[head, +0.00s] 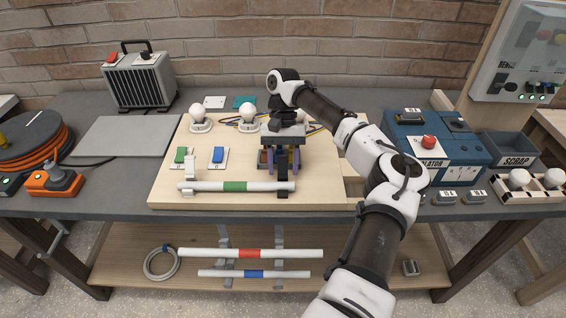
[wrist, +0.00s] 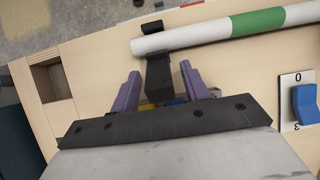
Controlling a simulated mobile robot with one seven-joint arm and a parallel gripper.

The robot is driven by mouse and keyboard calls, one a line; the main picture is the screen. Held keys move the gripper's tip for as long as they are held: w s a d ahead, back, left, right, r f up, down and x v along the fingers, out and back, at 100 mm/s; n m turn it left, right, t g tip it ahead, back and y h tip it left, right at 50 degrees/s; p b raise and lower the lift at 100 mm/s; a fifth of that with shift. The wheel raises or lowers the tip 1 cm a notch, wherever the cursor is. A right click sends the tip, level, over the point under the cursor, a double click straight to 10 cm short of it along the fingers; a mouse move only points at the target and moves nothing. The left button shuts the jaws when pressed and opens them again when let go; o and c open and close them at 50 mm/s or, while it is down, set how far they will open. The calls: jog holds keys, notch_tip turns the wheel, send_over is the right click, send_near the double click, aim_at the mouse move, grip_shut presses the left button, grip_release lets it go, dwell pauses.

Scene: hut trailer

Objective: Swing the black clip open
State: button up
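The black clip (head: 283,190) is at the right end of a white tube with a green band (head: 235,187), near the front of the wooden board (head: 330,185). In the wrist view, the black clip (wrist: 158,76) is a dark bar lying between the two purple fingers of my gripper (wrist: 160,85). Gaps show on both sides, so the fingers are open and not pressed on it. In the head view my gripper (head: 282,160) points down just behind the tube. How the clip meets the tube's underside is hidden.
A white clip (head: 190,187) holds the tube's left end. Green (head: 181,158) and blue (head: 218,157) switches and white bulbs (head: 248,118) stand on the board left of my gripper. A blue box with a red button (head: 429,142) stands to the right. The board's front right is clear.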

jog(key=shift+r, duration=0.1)
jog(key=v, duration=1.3)
jog(key=shift+w+r, duration=0.2)
jog(key=shift+r, duration=0.1)
